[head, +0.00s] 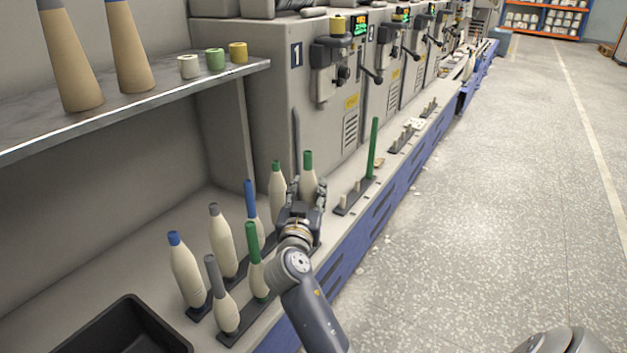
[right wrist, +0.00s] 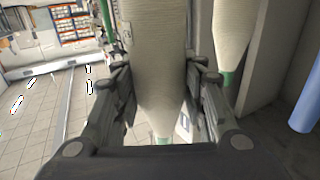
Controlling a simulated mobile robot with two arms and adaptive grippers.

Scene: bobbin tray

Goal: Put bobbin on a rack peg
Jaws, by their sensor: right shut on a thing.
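My right gripper (head: 308,192) is shut on a cream bobbin with a green top (head: 308,172). In the right wrist view the same bobbin (right wrist: 157,60) lies between the two fingers (right wrist: 160,95). It looks upright in the head view; its lower end is hidden behind the gripper, so I cannot tell whether it touches a rack. Several other cream bobbins with blue, grey or green tops stand on dark peg racks, such as one with a blue top (head: 185,272). A dark rack (head: 347,210) farther along holds a bare green tube (head: 373,148) and short pegs. My left gripper is not in view.
A black tray (head: 125,325) sits at the lower left. A metal shelf (head: 130,115) above holds two tall tan cones and small spools. Grey machines (head: 262,90) line the ledge's back. The floor (head: 490,200) at right is clear.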

